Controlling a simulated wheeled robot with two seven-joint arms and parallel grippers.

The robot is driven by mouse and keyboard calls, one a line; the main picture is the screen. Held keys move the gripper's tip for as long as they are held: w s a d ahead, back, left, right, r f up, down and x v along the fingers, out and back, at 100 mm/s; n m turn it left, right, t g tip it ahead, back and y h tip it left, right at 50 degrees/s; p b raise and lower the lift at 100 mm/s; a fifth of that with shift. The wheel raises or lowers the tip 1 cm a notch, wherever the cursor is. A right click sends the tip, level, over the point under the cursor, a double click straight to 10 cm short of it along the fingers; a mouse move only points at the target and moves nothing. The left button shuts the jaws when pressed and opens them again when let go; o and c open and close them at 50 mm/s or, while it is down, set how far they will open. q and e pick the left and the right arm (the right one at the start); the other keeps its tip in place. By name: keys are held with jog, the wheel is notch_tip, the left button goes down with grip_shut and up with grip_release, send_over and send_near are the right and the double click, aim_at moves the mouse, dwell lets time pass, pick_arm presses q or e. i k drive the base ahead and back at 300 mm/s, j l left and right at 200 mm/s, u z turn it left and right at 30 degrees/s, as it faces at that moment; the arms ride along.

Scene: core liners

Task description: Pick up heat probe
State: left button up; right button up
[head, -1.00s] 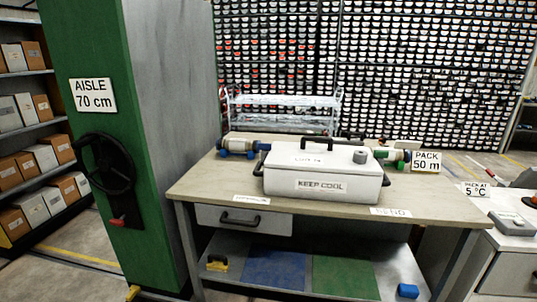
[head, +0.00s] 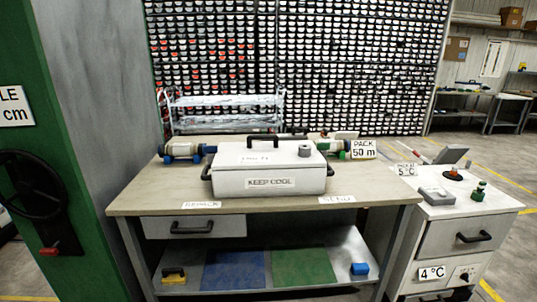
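I cannot tell for sure which thing is the heat probe. Small items that show are a grey device (head: 436,195), a dark piece with an orange base (head: 454,174) and a green bottle-like piece (head: 478,191). All three stand on the white cabinet (head: 470,208) at the right. A yellow and black item (head: 174,275) and a blue block (head: 360,268) lie on the bench's lower shelf. Neither of my grippers is in the head view.
A white KEEP COOL box (head: 270,181) stands on the bench (head: 140,203), with capped cylinders (head: 183,151) behind it. A green shelving end with a handwheel (head: 32,185) blocks the left. Open floor (head: 515,190) shows at the far right.

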aim_at(481, 186)
jog(key=z, duration=1.5)
